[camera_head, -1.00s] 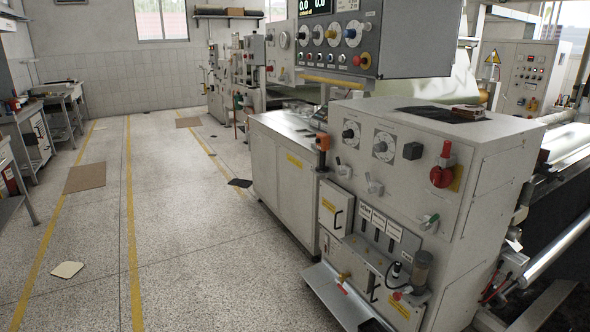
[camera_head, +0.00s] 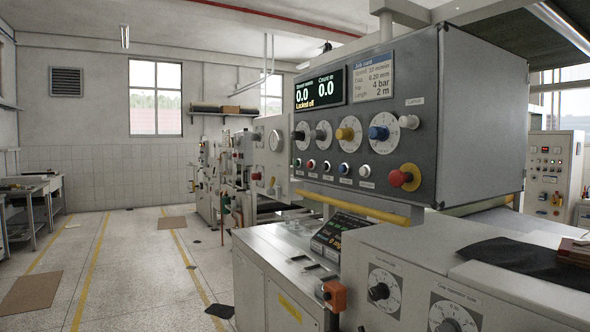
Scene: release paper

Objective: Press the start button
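A dark grey control panel (camera_head: 440,130) stands on a machine at right of centre. It has several round dials with coloured knobs, including a yellow knob (camera_head: 345,134) and a blue knob (camera_head: 379,133). A red mushroom button (camera_head: 401,178) on a yellow base sits at lower right. Neither gripper is in view.
A yellow bar (camera_head: 355,208) runs below the panel. A grey cabinet (camera_head: 440,280) with dials stands in front. Open floor (camera_head: 130,270) lies to the left.

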